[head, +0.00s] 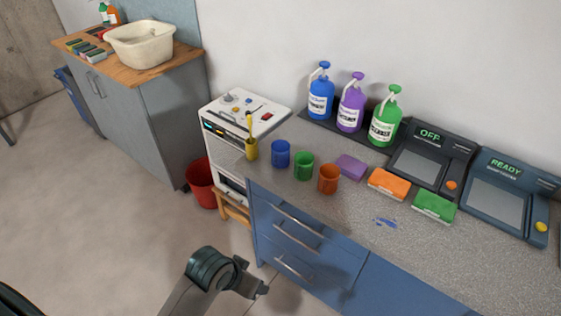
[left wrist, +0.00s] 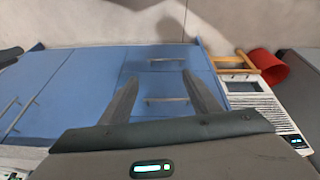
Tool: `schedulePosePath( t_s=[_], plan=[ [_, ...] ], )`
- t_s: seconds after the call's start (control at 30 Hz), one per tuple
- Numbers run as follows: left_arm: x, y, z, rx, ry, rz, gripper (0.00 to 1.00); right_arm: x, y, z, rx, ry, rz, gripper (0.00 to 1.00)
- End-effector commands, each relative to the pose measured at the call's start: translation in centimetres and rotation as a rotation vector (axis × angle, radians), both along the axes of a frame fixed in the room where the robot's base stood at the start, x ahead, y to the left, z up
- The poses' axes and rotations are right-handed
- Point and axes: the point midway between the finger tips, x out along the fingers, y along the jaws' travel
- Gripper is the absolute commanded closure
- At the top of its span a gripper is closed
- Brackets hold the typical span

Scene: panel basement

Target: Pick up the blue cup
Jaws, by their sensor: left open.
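The blue cup (head: 281,154) stands upright on the grey speckled counter (head: 330,215), near its left end. A green cup (head: 304,165) and an orange cup (head: 328,179) stand beside it to the right. My left gripper (head: 258,287) is low in front of the blue drawers, below counter height and well apart from the cup. In the left wrist view the left gripper (left wrist: 158,78) is open and empty, with its fingers facing the drawer fronts (left wrist: 150,88). The blue cup does not show in that view. My right gripper is not seen.
A yellow holder (head: 251,149) with a brush stands left of the blue cup. Purple, orange and green sponges (head: 434,205) lie to the right. Several pump bottles (head: 350,104) stand behind. A red bucket (head: 201,183) and wooden stool (head: 232,209) are on the floor.

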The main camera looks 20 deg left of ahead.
Motion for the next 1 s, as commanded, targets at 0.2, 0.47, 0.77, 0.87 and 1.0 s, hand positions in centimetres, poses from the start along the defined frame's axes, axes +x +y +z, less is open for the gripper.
schedulePosePath(
  t_s=[0.2,0.47,0.77,0.87,1.0],
  plan=[
    [7.8,-1.0,2.4,-0.015,-0.02,-0.028,0.43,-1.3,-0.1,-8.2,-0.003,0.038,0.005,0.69],
    [17.2,-0.9,7.5,-0.009,-0.027,-0.034,0.43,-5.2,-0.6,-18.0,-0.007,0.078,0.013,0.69],
    [26.6,1.1,16.3,0.023,-0.031,0.009,0.43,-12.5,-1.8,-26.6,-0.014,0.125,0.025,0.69],
    [29.0,2.1,19.6,0.032,-0.032,0.035,0.43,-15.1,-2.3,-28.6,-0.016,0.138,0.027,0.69],
    [31.4,3.4,23.6,0.043,-0.034,0.071,0.43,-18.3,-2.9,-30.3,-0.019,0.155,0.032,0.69]
  ],
)
